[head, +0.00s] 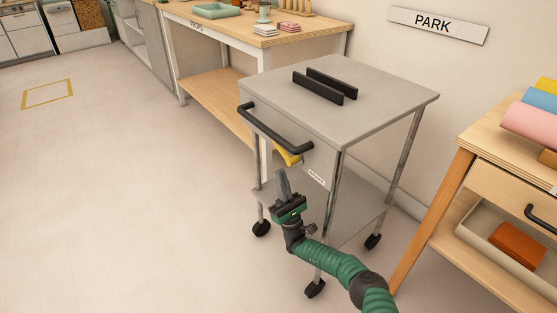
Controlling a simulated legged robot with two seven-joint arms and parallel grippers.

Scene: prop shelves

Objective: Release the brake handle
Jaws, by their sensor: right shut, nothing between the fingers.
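The brake handle appears as a yellow lever (287,153) on the front of a grey wheeled cart (392,92), just under the cart's black push bar (275,130). My right gripper (282,178) is shut and empty. In the picture its fingertips are just below the yellow lever. I cannot tell whether they touch it. My green right arm comes in from the bottom right and covers part of the cart's lower front. My left gripper is not in view.
A wooden table (225,30) with small items stands behind the cart. A wooden drawer unit (510,178) with coloured rolls is at the right. A PARK sign (437,25) hangs on the wall. The floor on the left is clear, with a yellow marked rectangle (48,94).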

